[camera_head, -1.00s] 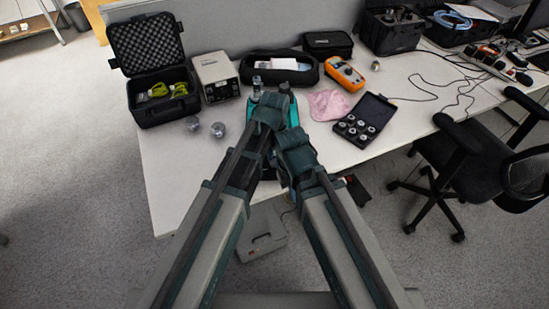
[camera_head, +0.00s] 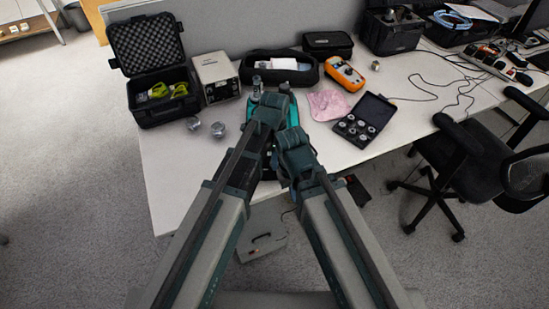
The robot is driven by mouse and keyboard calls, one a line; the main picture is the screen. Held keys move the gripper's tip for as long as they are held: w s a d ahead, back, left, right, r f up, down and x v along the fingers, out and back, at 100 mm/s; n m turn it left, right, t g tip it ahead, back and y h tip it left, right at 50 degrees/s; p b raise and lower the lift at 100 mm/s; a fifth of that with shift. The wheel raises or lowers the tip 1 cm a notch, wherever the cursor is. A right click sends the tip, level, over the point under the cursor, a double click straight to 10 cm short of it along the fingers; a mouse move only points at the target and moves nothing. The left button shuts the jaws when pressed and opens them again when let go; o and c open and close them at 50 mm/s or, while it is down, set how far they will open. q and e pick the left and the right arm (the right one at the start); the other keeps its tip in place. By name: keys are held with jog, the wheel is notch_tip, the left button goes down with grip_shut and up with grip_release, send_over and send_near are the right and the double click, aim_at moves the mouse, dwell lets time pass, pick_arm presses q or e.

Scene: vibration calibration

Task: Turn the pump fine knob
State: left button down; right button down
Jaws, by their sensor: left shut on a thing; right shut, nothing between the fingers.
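The teal pump (camera_head: 293,114) stands near the front middle of the table, with a metal-topped fitting (camera_head: 257,83) and a dark round top (camera_head: 284,88) rising at its back. My arms cover most of it, and I cannot make out the fine knob. My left gripper (camera_head: 268,108) is at the pump, over its left part. It is shut on a part of the pump that its wrist hides. My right gripper (camera_head: 292,142) is lower, just in front of the pump, shut and empty. Its fingertips are hidden, so I cannot tell whether it touches the pump.
An open black case (camera_head: 160,112) and a grey box instrument (camera_head: 216,76) stand at the left. Two metal pieces (camera_head: 218,129) lie before them. A black pouch (camera_head: 310,75), orange multimeter (camera_head: 345,74), pink cloth (camera_head: 326,104) and open case of round parts (camera_head: 375,106) are behind and right.

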dwell(0.3)
pick_arm(q)
jog(key=c, duration=0.5)
grip_release()
jog(key=shift+r, duration=0.2)
notch_tip(320, 180, up, 14)
jog(key=p, duration=1.3)
jog(key=shift+f+p, duration=0.25)
jog(key=shift+p, duration=0.15)
